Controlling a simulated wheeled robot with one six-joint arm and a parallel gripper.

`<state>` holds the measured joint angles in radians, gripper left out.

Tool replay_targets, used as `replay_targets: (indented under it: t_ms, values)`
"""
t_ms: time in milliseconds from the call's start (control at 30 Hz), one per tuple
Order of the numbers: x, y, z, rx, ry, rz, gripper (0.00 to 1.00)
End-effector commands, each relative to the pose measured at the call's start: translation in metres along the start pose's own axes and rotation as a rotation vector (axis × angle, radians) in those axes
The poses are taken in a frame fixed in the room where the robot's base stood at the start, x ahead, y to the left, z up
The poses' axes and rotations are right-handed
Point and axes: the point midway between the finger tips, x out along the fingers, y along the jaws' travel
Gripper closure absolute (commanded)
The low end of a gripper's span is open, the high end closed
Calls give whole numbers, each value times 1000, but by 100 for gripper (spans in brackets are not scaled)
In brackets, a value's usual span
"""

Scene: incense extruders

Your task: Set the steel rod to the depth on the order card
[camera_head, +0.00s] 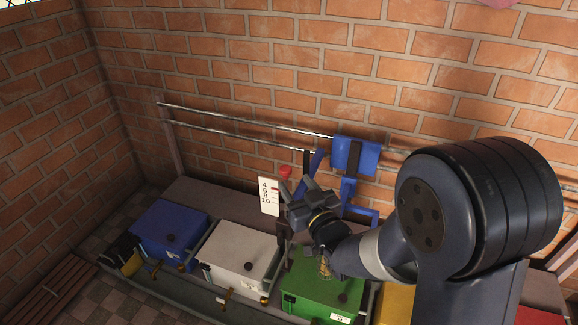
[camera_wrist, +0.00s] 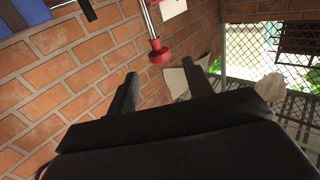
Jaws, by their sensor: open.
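The steel rod (camera_wrist: 149,20) shows in the wrist view, ending in a red knob (camera_wrist: 158,52). The knob also shows in the head view (camera_head: 286,172), just beyond my gripper (camera_head: 298,188). In the wrist view my gripper (camera_wrist: 160,70) is open and empty. The knob appears ahead of the gap between its fingers, apart from both. A white scale plate (camera_head: 268,197) reads 4, 6, 8, 10 and has a small red mark near its upper right. I cannot pick out an order card for certain.
A blue carriage (camera_head: 354,156) hangs on steel rails (camera_head: 235,122) along the brick wall. Blue (camera_head: 168,232), white (camera_head: 240,256) and green (camera_head: 322,288) boxes stand in a row below; my arm covers part of the row. A lattice window (camera_wrist: 247,45) is at right in the wrist view.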

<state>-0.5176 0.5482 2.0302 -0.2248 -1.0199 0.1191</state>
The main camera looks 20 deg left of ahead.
Motion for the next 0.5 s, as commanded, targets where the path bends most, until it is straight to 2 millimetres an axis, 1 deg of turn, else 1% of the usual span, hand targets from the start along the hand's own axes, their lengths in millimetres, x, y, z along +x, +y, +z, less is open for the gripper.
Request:
replay_targets:
  t_ms: [33,200,333,500]
  values:
    - [11,0,-1,0,1,-1,51]
    - [40,0,-1,0,0,1,51]
    - [57,0,-1,0,0,1,51]
    - [69,0,0,0,-1,1,51]
